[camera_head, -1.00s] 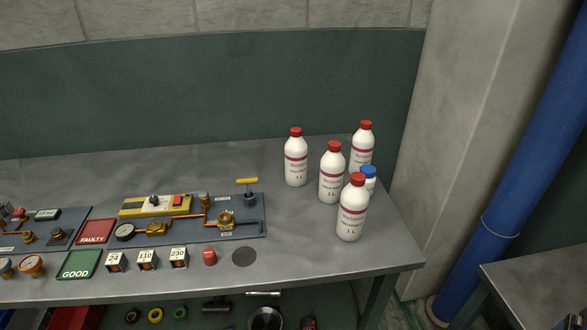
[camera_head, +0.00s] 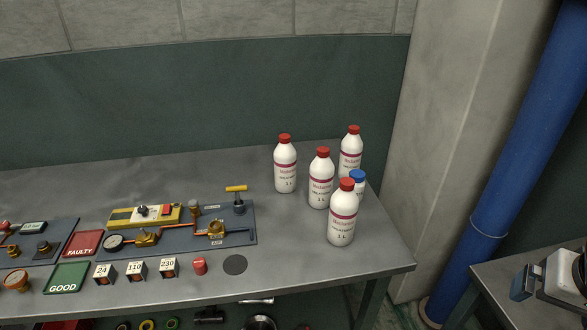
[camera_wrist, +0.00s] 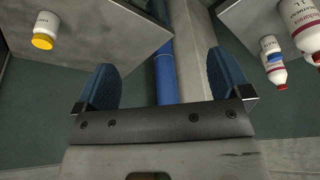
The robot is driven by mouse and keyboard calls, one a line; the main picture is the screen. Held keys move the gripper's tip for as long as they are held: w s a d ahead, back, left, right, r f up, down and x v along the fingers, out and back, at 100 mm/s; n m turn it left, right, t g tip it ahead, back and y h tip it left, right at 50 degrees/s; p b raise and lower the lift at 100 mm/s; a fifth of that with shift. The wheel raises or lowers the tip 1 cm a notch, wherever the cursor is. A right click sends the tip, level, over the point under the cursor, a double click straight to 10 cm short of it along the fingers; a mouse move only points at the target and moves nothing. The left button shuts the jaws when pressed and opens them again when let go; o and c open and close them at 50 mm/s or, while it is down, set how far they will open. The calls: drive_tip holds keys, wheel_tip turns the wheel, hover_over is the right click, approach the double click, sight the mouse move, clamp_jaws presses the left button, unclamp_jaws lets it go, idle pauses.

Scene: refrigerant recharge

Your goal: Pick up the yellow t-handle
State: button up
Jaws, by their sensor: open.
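The yellow t-handle (camera_head: 236,188) stands upright on a dark valve fitting at the right end of the blue-grey panel (camera_head: 243,228) on the bench. Its crossbar is level and nothing touches it. My gripper (camera_wrist: 163,80) is open and empty, with two blue finger pads wide apart in the wrist view. In the head view part of my gripper and arm shows at the lower right edge, far to the right of the t-handle. The wrist view does not show the t-handle.
Several white bottles with red caps (camera_head: 342,218) and one with a blue cap (camera_head: 358,178) stand right of the panel. Small numbered blocks (camera_head: 169,268) and a red cap (camera_head: 200,266) lie in front. A blue pipe (camera_head: 505,185) rises between bench and side table (camera_head: 490,290).

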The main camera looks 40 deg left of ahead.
drive_tip(key=w+a+n+t+y, duration=0.2)
drive_tip(key=w+a, duration=0.7)
drive_tip(key=a, duration=0.4)
drive_tip(key=w+a+n+t+y, duration=0.1)
drive_tip(key=w+a+n+y, duration=0.1)
drive_tip(key=w+a, duration=0.9)
drive_tip(key=n+t+y, duration=0.2)
drive_tip(key=n+y, duration=0.1)
drive_tip(key=y, duration=0.1)
hover_over(236, 188)
drive_tip(key=w+d, duration=0.3)
drive_tip(key=d, duration=0.6)
wheel_tip(236, 188, down, 12)
drive_tip(key=shift+n+t+y, duration=0.5)
drive_tip(key=shift+n, duration=0.1)
drive_tip(key=s+a+f, duration=0.1)
drive_tip(key=s+a, duration=0.1)
drive_tip(key=s+a+f, duration=0.1)
drive_tip(key=s+f, duration=0.1)
drive_tip(key=s+a+f, duration=0.1)
drive_tip(key=s+a, duration=0.1)
drive_tip(key=shift+s+a+f, duration=0.25)
drive_tip(key=shift+a+f, duration=0.05)
drive_tip(key=shift+a, duration=0.05)
drive_tip(key=shift+x, duration=1.3)
